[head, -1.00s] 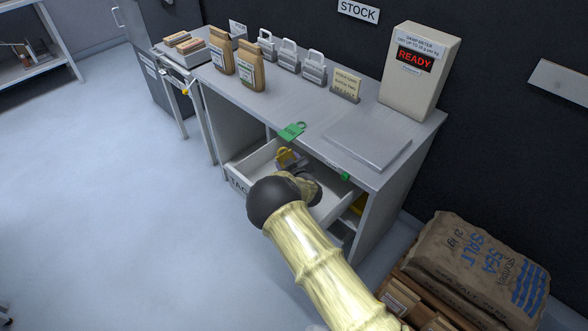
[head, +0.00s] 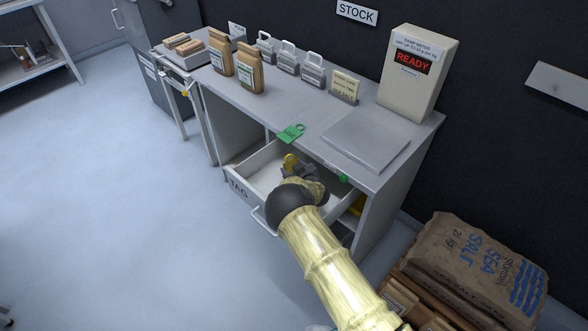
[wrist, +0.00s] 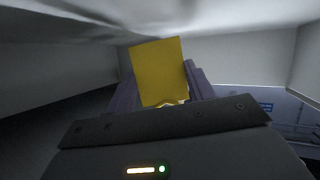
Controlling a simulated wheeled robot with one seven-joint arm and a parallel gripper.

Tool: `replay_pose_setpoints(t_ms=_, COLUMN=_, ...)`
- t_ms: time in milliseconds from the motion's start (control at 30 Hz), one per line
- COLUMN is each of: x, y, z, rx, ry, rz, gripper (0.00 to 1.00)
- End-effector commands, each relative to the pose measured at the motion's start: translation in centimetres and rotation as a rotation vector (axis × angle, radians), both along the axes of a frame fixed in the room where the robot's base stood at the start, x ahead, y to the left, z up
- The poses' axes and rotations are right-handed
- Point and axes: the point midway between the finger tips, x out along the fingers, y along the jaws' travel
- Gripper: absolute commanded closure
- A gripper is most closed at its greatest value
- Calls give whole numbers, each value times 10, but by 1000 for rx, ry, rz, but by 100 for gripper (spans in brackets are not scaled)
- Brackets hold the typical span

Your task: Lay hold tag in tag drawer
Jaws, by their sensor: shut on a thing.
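The tag drawer (head: 240,187) is pulled out from under the counter, with a "TAG" label on its front. A yellow tag (head: 290,161) is at my gripper (head: 297,168), inside or just over the drawer. In the wrist view my gripper (wrist: 160,97) is shut on the yellow tag (wrist: 158,72), with the drawer's pale walls around it. My arm hides the near right part of the drawer. I cannot tell whether the tag touches the drawer floor. A green tag (head: 291,132) lies at the counter's front edge above the drawer.
The counter (head: 300,100) stands over the drawer and bears paper bags (head: 250,73), several grey padlock-like blocks (head: 288,57), a card stand (head: 344,88) and a damp meter reading READY (head: 411,75). A salt sack (head: 465,270) is at the lower right. Floor at left is clear.

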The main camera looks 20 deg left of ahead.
Motion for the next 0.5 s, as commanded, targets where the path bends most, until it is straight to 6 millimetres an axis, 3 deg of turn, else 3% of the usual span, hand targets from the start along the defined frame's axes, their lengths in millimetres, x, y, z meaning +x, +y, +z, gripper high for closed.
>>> replay_pose_setpoints(t_ms=133, x=6, y=-2, z=4, rx=41, ry=97, rz=0, gripper=100)
replay_pose_setpoints(t_ms=233, x=3, y=-1, z=-13, rx=37, ry=96, rz=2, gripper=100)
replay_pose_setpoints(t_ms=500, x=4, y=-1, z=-16, rx=39, ry=94, rz=0, gripper=100)
